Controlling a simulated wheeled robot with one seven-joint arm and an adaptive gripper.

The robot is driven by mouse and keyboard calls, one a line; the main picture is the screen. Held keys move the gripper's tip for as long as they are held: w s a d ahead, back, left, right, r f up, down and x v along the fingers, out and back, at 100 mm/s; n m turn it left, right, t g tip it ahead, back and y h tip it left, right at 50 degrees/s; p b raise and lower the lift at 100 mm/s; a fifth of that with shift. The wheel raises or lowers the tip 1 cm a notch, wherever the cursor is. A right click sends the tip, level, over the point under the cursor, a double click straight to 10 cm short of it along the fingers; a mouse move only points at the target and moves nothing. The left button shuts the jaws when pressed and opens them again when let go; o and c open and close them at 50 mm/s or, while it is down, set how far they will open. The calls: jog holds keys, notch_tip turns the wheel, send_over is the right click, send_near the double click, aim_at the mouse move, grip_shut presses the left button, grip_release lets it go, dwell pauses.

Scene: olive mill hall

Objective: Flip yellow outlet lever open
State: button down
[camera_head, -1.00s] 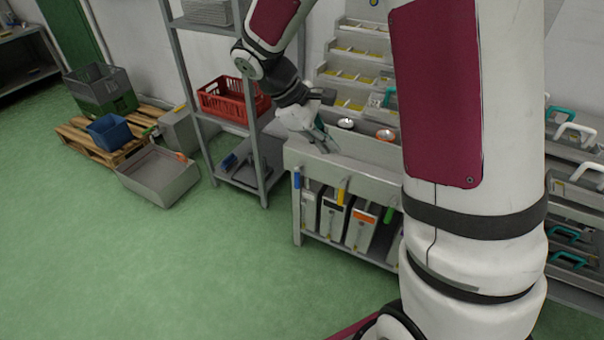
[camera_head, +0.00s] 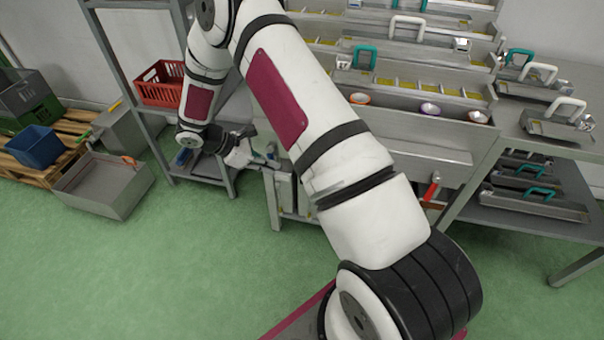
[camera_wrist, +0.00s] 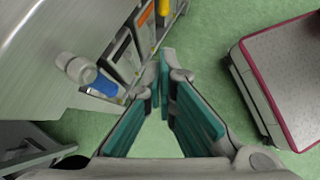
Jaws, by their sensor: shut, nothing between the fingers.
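My gripper (camera_head: 265,162) is at the left end of the steel trough bench, beside its front. In the wrist view its teal fingers (camera_wrist: 167,88) are shut and empty, pointing down along the bench front. A yellow piece (camera_wrist: 162,7) shows at the top edge of that view, cut off by the frame; I cannot tell whether it is the yellow outlet lever. A blue outlet lever (camera_wrist: 104,85) on a round spout (camera_wrist: 76,68) lies left of the fingers, apart from them. In the head view my arm hides the yellow lever's place.
A red outlet lever (camera_head: 432,187) hangs farther right on the bench front. Containers with orange labels (camera_wrist: 145,15) stand under the bench. A red crate (camera_head: 160,84) sits on the rack at left. The green floor (camera_head: 160,270) in front is clear.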

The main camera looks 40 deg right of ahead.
dwell(0.3)
jog(key=d+r+b+x, duration=0.1)
jog(key=d+r+x, duration=0.1)
jog(key=x, duration=1)
jog(key=shift+s+d+f, duration=0.25)
jog(key=shift+s+f, duration=0.05)
jog(key=shift+s, duration=0.15)
jog(key=shift+f+b, duration=0.1)
jog(key=shift+b, duration=0.25)
jog(key=shift+s+d+g+h, duration=0.1)
jog(key=shift+s+g+h, duration=0.05)
jog(key=shift+g+h, duration=0.15)
